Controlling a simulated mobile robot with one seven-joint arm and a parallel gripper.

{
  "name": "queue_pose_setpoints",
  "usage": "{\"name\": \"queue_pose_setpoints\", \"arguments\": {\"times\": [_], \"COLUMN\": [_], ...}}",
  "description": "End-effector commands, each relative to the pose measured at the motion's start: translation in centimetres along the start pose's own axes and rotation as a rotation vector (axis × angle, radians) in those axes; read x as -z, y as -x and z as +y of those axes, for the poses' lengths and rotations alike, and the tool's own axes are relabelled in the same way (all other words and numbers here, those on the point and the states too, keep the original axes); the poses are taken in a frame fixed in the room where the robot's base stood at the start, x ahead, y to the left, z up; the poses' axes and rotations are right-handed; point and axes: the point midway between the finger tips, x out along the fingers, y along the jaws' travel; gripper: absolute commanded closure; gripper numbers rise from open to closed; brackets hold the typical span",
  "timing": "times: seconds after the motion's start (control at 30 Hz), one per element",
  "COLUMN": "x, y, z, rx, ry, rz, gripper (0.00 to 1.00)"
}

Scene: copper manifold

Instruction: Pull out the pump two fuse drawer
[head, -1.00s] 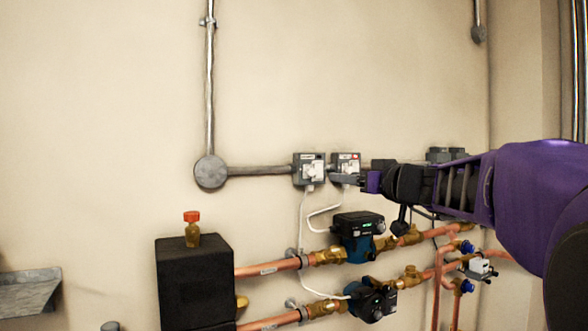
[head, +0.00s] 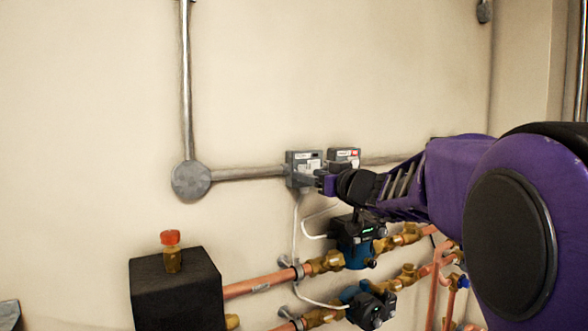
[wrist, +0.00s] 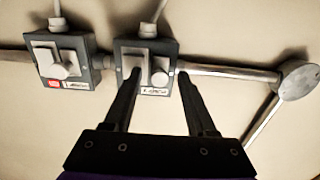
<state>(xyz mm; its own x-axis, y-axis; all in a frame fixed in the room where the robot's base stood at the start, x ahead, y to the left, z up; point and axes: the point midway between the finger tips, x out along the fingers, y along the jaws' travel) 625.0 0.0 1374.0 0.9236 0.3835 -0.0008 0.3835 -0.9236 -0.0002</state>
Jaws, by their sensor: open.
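Two grey switched fuse boxes with white fronts are mounted side by side on the wall. The left box in the head view (head: 303,157) has no red mark and shows at right in the inverted wrist view (wrist: 122,46). The other box (head: 345,155), with a red mark, is at left in the wrist view (wrist: 87,49). Their labels are too small to read. My gripper (wrist: 158,74) is open, its fingertips in front of the unmarked box's white fuse drawer (wrist: 133,62) and round knob (wrist: 160,78). Contact cannot be told. The head view shows my gripper (head: 316,181) partly hiding that box.
Conduit (head: 250,173) runs from the left box to a round junction box (head: 191,181). White cables hang below the boxes. Two pumps (head: 352,240) (head: 370,308) on copper pipes sit below my arm.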

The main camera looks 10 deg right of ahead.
Motion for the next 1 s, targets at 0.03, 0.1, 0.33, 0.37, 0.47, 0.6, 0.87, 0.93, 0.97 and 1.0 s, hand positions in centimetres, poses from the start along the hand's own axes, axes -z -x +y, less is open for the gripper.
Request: {"name": "queue_pose_setpoints", "arguments": {"times": [0.03,0.1,0.33,0.37,0.47,0.6,0.87,0.93,0.97,1.0], "x": [0.01,-0.03,-0.04,-0.04,-0.03,-0.02,0.00,0.00,0.00,0.01], "y": [-0.03,-0.05,-0.04,-0.04,-0.04,-0.04,-0.03,-0.04,-0.04,-0.03], "z": [-0.03,-0.04,-0.02,-0.02,-0.01,-0.01,-0.01,-0.01,-0.01,-0.01], "rx": [0.000,0.000,-0.001,-0.001,-0.001,-0.001,-0.001,-0.001,-0.001,-0.001], "ry": [0.000,0.000,0.000,0.000,0.000,0.000,0.000,0.000,0.000,0.000], "rz": [0.000,0.000,0.000,0.000,0.000,0.000,0.000,0.000,0.000,0.001], "gripper": [0.43,0.43,0.50,0.55,0.73,0.99,1.00,1.00,1.00,1.00]}}
